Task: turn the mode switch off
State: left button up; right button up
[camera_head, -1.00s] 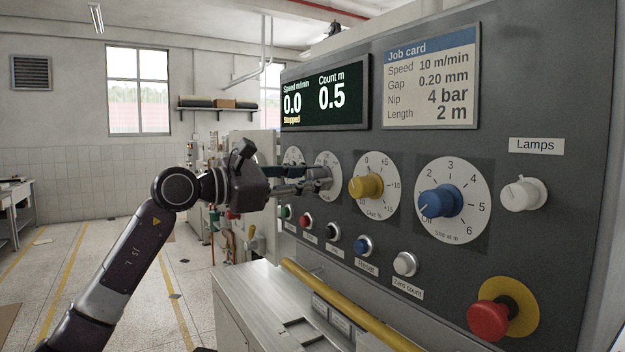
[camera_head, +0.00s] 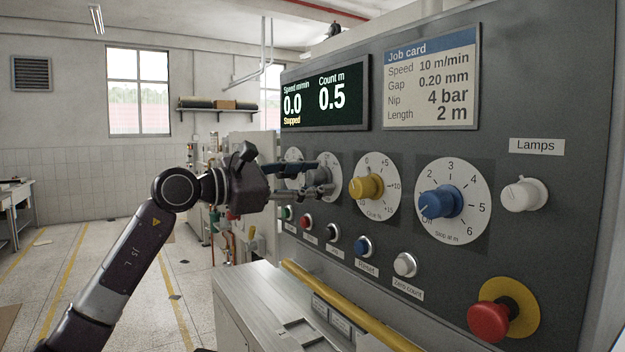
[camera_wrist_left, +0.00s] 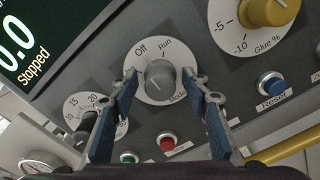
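The mode switch (camera_wrist_left: 160,76) is a grey knob on a white round dial marked Off and Run, with a partly hidden Mode label. In the head view the switch (camera_head: 321,177) is partly covered by my gripper. My left gripper (camera_wrist_left: 158,72) is open, with one finger on each side of the knob. A gap shows between the knob and each fingertip in the left wrist view. I cannot tell which mark the knob points at. My right gripper is in neither view.
A yellow glue knob (camera_head: 367,186) sits right of the switch, then a blue knob (camera_head: 438,202). Push buttons, such as blue Reset (camera_head: 362,246), run below. A red mushroom button (camera_head: 488,321) is lower right. The display (camera_head: 322,97) reads 0.0, 0.5, Stopped. A yellow rail (camera_head: 345,308) runs below.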

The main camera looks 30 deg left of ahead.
pick_arm(q)
jog(key=shift+s+a, duration=0.1)
jog(key=shift+s, duration=0.05)
jog(key=v, duration=1.1)
jog(key=shift+s+a, duration=0.2)
jog(key=shift+s, duration=0.15)
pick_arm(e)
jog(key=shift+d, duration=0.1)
